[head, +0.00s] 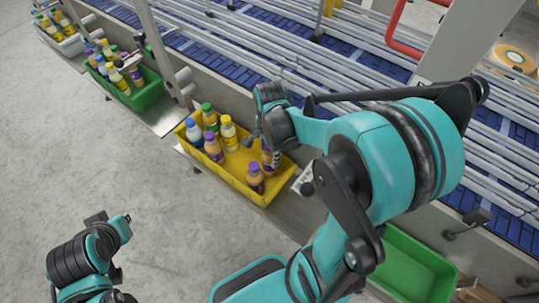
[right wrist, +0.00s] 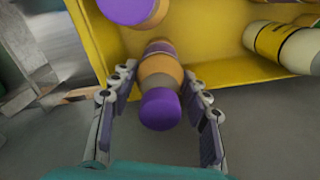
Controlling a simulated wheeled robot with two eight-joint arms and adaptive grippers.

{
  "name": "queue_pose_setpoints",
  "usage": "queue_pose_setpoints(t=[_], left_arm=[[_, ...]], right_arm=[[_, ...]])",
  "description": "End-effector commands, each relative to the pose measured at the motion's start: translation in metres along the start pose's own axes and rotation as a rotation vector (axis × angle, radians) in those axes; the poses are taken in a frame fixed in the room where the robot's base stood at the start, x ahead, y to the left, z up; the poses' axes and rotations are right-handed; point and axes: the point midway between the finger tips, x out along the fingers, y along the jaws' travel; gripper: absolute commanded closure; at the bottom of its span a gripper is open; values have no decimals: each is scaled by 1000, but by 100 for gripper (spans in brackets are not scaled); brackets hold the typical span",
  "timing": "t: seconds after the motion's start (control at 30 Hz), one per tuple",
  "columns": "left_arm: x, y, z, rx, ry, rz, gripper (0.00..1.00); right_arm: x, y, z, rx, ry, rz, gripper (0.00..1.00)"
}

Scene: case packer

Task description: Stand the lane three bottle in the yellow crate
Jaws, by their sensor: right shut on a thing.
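The yellow crate (head: 236,180) stands beside the conveyor and holds several bottles. At its right end, my right gripper (right wrist: 160,112) is shut on an orange bottle with a purple cap (right wrist: 160,82), one finger on each side. In the head view this bottle (head: 267,160) is partly hidden by my gripper. I cannot tell whether its base touches the crate floor. Another purple-capped bottle (head: 254,179) stands just in front of it. Blue-, green-, yellow- and purple-capped bottles stand in the crate's left part.
An empty green crate (head: 415,268) is at the lower right. Metal rails run over the blue conveyor (head: 340,75). The crate's middle floor is clear.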

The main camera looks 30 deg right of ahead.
Motion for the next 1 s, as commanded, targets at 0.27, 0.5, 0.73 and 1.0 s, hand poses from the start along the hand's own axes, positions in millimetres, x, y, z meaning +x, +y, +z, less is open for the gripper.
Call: queue_pose_setpoints(t=[0.27,0.5,0.73,1.0], left_arm=[[1,0,1,0,0,0,100],[4,0,3,0,0,0,100],[4,0,3,0,0,0,100],[-3,0,-2,0,0,0,100]], right_arm=[[6,0,0,0,0,0,93],[10,0,0,0,0,0,40],[9,0,0,0,0,0,33],[-6,0,0,0,0,0,33]])
